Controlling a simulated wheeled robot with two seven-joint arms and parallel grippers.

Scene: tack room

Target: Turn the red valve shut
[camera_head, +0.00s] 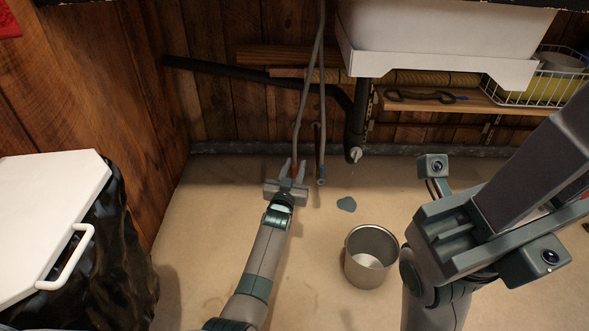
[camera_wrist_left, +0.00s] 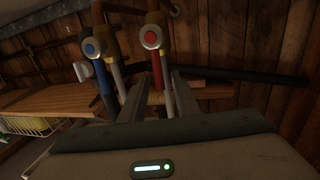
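The red valve shows in the left wrist view as a round metal hub with a red centre (camera_wrist_left: 152,38) and a red lever hanging down from it. In the head view a small bit of red (camera_head: 296,171) shows at my left gripper (camera_head: 292,164). That gripper is open, its fingers apart near the pipes at the wall. In the left wrist view its fingers (camera_wrist_left: 157,98) stand either side of the red lever's lower end and a grey pipe. Contact cannot be told. My right gripper is large and close at the right; its fingertips are not clear.
A blue-centred valve (camera_wrist_left: 92,48) is beside the red one. A metal pot (camera_head: 371,238) stands on the floor near a small puddle (camera_head: 346,204). A white sink (camera_head: 440,35) and dark drainpipe (camera_head: 355,128) are behind. A white-lidded bin (camera_head: 50,215) stands at left.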

